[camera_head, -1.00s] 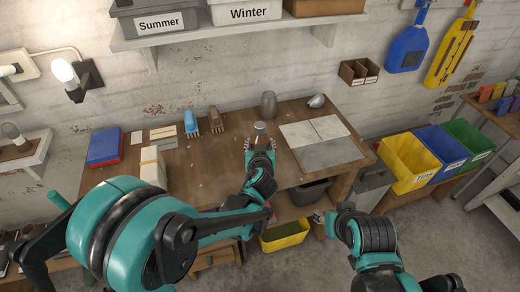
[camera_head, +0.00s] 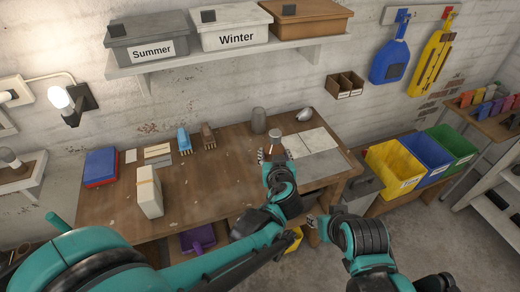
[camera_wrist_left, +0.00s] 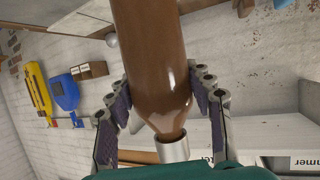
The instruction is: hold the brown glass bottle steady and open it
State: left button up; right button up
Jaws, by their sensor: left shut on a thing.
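The brown glass bottle (camera_wrist_left: 155,60) fills the middle of the left wrist view, between the two fingers of my left gripper (camera_wrist_left: 160,105). Its silver cap (camera_wrist_left: 173,149) is on the neck, close to the palm. That view seems upside down, so the bottle looks upright with its cap up. In the head view the bottle (camera_head: 275,143) is small and partly hidden by my left gripper (camera_head: 274,155), which is shut on it. I cannot tell whether its base touches the table. My right gripper (camera_head: 314,222) is low in front of the table, away from the bottle; its fingers are unclear.
The wooden table (camera_head: 215,185) carries a grey jar (camera_head: 259,120) behind the bottle, pale slabs (camera_head: 315,143) to the right, and a cream block (camera_head: 149,192) to the left. A shelf (camera_head: 230,58) with labelled boxes hangs above. Coloured bins (camera_head: 395,170) stand right.

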pick_arm(q)
jog(key=shift+s+d+r, duration=0.75)
jog(key=shift+s+d, duration=0.05)
jog(key=shift+d, duration=0.15)
jog(key=o, duration=0.6)
grip_shut()
jog(key=shift+a, duration=0.1)
